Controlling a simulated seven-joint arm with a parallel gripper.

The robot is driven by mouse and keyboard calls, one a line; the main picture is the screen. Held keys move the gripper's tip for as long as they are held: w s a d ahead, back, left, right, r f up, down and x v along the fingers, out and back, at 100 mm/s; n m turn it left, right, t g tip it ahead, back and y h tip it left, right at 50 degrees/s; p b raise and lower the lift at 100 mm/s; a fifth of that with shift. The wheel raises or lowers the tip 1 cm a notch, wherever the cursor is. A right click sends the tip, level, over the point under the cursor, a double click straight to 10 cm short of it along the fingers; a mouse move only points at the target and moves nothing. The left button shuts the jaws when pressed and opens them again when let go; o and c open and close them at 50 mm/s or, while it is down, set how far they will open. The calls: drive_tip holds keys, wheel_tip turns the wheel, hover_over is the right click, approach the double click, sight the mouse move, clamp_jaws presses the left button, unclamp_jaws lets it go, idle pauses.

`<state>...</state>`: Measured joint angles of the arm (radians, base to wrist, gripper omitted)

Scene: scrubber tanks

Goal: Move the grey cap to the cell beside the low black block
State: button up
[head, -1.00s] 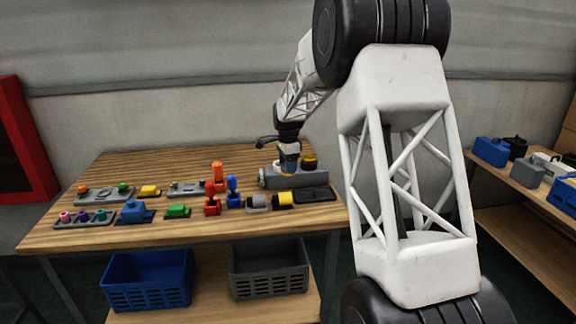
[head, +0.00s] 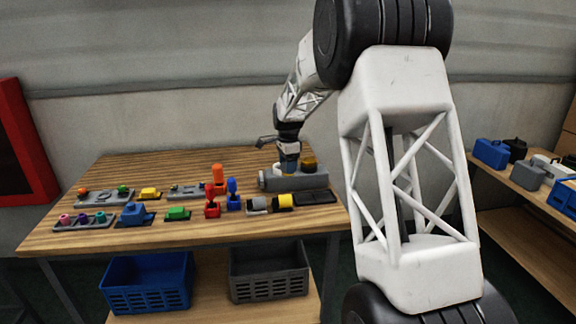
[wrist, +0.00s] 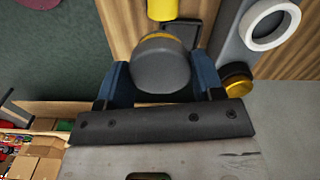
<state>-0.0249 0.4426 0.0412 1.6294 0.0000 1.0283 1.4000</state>
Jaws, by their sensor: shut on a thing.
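My gripper (wrist: 160,78) is shut on the grey cap (wrist: 162,68), a dark grey rounded piece with a yellow-orange edge, between its blue fingers. In the head view my gripper (head: 289,165) is at the long grey block (head: 297,182) near the table's right end. That block carries a white ring (wrist: 270,24) and a dark cap with a gold band (wrist: 237,82). A flat black piece (head: 316,198) lies in front of the block; I cannot tell whether it is the low black block. The held cap is hard to make out in the head view.
A yellow cylinder (head: 284,201) and a grey one (head: 257,204) lie in front of the grey block. Red and blue upright pieces (head: 233,194) stand to the left. Two crates (head: 147,285) sit on the shelf below. The table's back is clear.

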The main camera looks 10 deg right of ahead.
drive_tip(key=shift+r, duration=0.35)
idle(0.5)
drive_tip(key=shift+r, duration=2.2)
drive_tip(key=s+d+f, duration=0.3)
drive_tip(key=s+f, duration=0.2)
drive_tip(key=f, duration=0.2)
drive_tip(key=s+d+f, duration=0.3)
drive_tip(key=s+f, duration=0.3)
drive_tip(key=f, duration=0.1)
drive_tip(key=shift+s+d, duration=0.25)
drive_tip(key=shift+d, duration=0.05)
drive_tip(key=shift+w+d+f, duration=0.15)
drive_tip(key=shift+w+f, duration=0.1)
drive_tip(key=shift+w, duration=2.4)
drive_tip(key=shift+w+d+f, duration=0.15)
drive_tip(key=shift+w+f, duration=0.15)
drive_tip(key=shift+w, duration=2.4)
drive_tip(key=shift+w+d+f, duration=0.15)
drive_tip(key=shift+w+f, duration=0.1)
drive_tip(key=shift+w, duration=2.4)
